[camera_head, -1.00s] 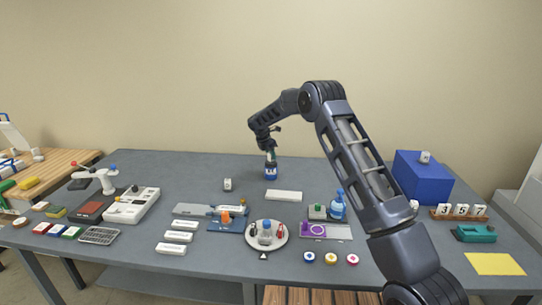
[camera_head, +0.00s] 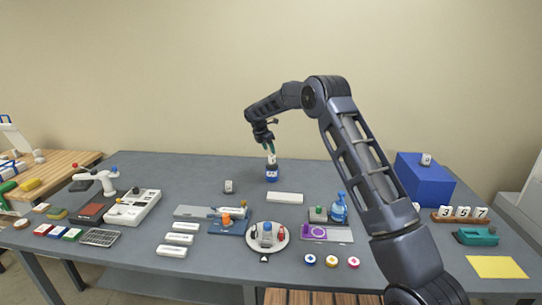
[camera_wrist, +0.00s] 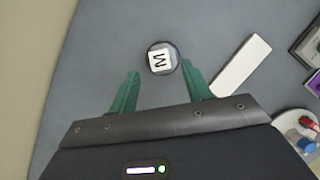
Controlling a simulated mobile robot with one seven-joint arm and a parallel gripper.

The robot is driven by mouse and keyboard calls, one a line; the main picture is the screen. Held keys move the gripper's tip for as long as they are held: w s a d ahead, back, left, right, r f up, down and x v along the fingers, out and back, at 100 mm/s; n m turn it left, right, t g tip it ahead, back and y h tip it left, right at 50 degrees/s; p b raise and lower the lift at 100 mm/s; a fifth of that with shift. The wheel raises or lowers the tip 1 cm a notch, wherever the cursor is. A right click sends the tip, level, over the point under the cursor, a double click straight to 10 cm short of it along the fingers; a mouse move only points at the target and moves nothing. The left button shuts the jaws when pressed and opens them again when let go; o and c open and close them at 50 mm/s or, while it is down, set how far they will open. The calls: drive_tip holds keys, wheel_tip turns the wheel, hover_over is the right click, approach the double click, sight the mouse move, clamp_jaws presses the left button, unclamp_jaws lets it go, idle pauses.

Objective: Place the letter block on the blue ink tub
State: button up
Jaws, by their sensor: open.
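The white letter block (camera_head: 271,161) sits on top of the blue ink tub (camera_head: 271,175), which stands upright at the back middle of the table. In the wrist view, the block (camera_wrist: 160,60) shows a black M on its top face and lies within the tub's dark round rim (camera_wrist: 150,45). My gripper (camera_head: 269,149) is above the block, pointing down, with its green fingers apart. In the wrist view, the open fingers (camera_wrist: 160,69) lie to either side of the block, with visible gaps between them and it.
A white bar (camera_head: 285,198) lies in front of the tub. Another small white block (camera_head: 228,186) stands to the left. A round tray (camera_head: 267,236) with bottles is in front. A blue box (camera_head: 424,178) and a wooden rack of number blocks (camera_head: 461,213) are at right.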

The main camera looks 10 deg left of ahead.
drive_tip(key=shift+v, duration=3)
drive_tip(key=s+d+r+m+y, duration=0.1)
drive_tip(key=s+d+r+m, duration=0.25)
drive_tip(key=d+r, duration=0.4)
drive_tip(key=s+d+r+m, duration=0.3)
drive_tip(key=s+d+r, duration=0.25)
drive_tip(key=d, duration=0.35)
drive_tip(key=s+d+r+m, duration=0.7)
drive_tip(key=s+d, duration=0.6)
drive_tip(key=s+d+m+y, duration=0.1)
drive_tip(key=s+d+m, duration=0.3)
drive_tip(key=s, duration=0.5)
drive_tip(key=s+d+m, duration=0.3)
drive_tip(key=s+d, duration=0.4)
drive_tip(key=s, duration=0.2)
drive_tip(key=s+d+f+m, duration=0.2)
drive_tip(key=s+f+m, duration=0.1)
drive_tip(key=s, duration=0.4)
drive_tip(key=s+d+f+m+t+y, duration=0.1)
drive_tip(key=s+f+m, duration=0.2)
drive_tip(key=s, duration=0.5)
drive_tip(key=shift+d+f, duration=0.35)
drive_tip(key=shift+f, duration=0.15)
